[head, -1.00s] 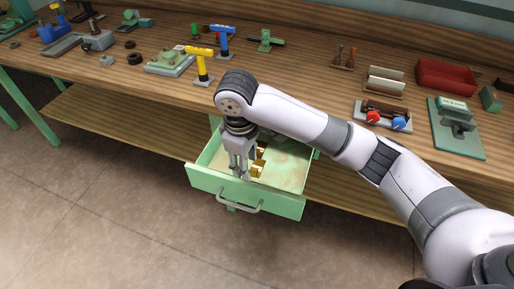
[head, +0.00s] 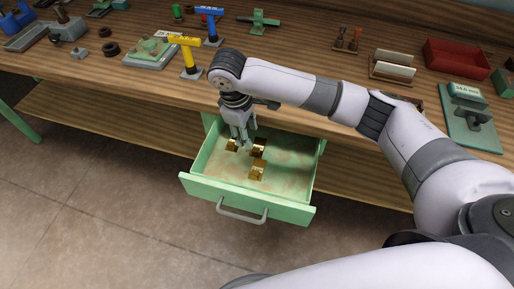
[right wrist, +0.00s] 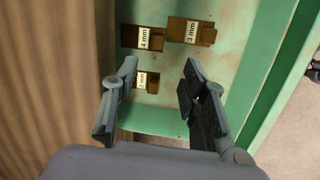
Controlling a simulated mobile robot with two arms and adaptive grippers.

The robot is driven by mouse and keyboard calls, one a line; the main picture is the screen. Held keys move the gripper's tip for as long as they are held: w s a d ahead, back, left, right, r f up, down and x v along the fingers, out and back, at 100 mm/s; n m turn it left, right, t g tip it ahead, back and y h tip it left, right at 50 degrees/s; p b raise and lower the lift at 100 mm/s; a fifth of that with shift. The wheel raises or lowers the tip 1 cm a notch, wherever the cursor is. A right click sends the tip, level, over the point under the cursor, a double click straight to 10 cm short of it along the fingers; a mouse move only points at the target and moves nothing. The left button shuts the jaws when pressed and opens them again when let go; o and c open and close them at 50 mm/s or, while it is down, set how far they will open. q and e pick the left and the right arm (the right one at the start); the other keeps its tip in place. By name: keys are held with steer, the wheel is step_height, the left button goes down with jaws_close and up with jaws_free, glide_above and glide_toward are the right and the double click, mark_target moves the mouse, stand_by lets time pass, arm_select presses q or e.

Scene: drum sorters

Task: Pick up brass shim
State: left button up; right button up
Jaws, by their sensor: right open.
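Three small brass shims lie in the open green drawer (head: 290,180). In the right wrist view their white labels read 4 mm on one shim (right wrist: 150,39), 3 mm on another (right wrist: 195,32) and 2 mm on the third (right wrist: 147,83). In the head view one shim (head: 257,171) lies nearest the drawer front and another (head: 260,147) lies behind it; the third (head: 232,145) is partly hidden by my right gripper (head: 241,143). My right gripper is open, points down and holds nothing. In its wrist view the 2 mm shim shows between the fingers. My left gripper is out of view.
The drawer's walls surround the shims, and its grey handle (head: 242,210) faces the floor side. The wooden bench top (head: 310,60) overhangs the drawer's back. A yellow-topped stand (head: 188,58), a blue-topped stand (head: 210,25) and a red tray (head: 457,58) stand on it.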

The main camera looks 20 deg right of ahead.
mark_target(254, 150)
steer(key=f, duration=0.3)
steer(key=d+f, duration=0.1)
steer(key=f, duration=0.1)
steer(key=shift+w, duration=0.2)
steer(key=f, duration=0.3)
steer(key=shift+w+d+f, duration=0.15)
steer(key=shift+d+f, duration=0.15)
steer(key=shift+d, duration=0.05)
steer(key=shift+f, duration=0.4)
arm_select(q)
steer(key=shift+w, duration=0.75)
arm_select(e)
steer(key=shift+f, duration=0.1)
steer(key=shift+c, duration=0.5)
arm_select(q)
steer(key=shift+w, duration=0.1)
arm_select(e)
jaws_close()
